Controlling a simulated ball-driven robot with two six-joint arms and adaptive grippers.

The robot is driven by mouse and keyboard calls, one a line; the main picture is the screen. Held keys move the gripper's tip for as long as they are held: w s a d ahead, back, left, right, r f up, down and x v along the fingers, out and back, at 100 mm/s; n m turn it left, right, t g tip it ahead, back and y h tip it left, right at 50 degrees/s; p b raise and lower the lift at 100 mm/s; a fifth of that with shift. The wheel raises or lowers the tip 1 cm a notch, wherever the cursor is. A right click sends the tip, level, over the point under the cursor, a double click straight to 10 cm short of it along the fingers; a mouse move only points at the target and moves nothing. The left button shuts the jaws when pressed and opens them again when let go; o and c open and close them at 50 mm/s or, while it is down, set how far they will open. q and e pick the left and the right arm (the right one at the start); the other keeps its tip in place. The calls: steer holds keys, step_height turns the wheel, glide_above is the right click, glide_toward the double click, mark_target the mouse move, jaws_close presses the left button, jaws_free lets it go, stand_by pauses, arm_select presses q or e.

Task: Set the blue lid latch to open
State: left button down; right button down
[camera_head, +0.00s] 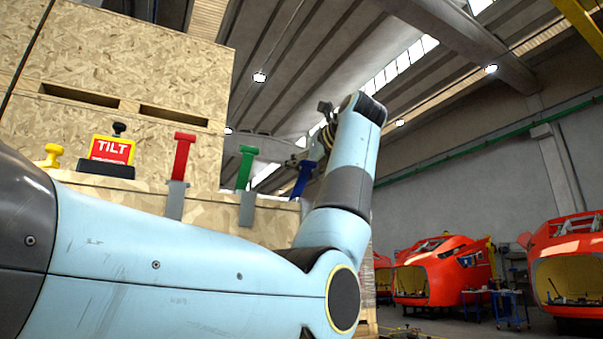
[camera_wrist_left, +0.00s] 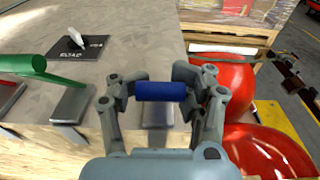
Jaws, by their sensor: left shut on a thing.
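The blue lid latch (camera_head: 302,180) stands at the right end of a row of latches on the wooden crate's edge, its handle tilted toward the right in the head view. In the left wrist view its blue handle (camera_wrist_left: 161,91) lies between the fingers of my left gripper (camera_wrist_left: 160,93). The gripper is shut on it, with a finger at each end of the handle. In the head view the left gripper (camera_head: 312,152) is partly hidden behind my own arm. The latch's grey base plate (camera_wrist_left: 158,115) shows under the handle. My right gripper is not in view.
A green latch (camera_head: 245,167) and a red latch (camera_head: 183,156) stand left of the blue one. A red TILT sign (camera_head: 110,150) and a yellow knob (camera_head: 50,155) are farther left. Red rounded parts (camera_wrist_left: 260,150) lie beside the crate in the wrist view.

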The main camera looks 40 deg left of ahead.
arm_select(q)
steer(key=shift+d+r, duration=0.1)
steer(key=shift+r, duration=0.3)
steer(key=c, duration=1.2)
jaws_free()
steer(key=o, duration=0.7)
steer(key=shift+v, duration=0.8)
steer(key=shift+c, duration=0.2)
steer(key=shift+w+a+f, duration=0.2)
steer(key=shift+a, duration=0.25)
steer(key=v, duration=1.2)
steer(key=shift+c, duration=0.4)
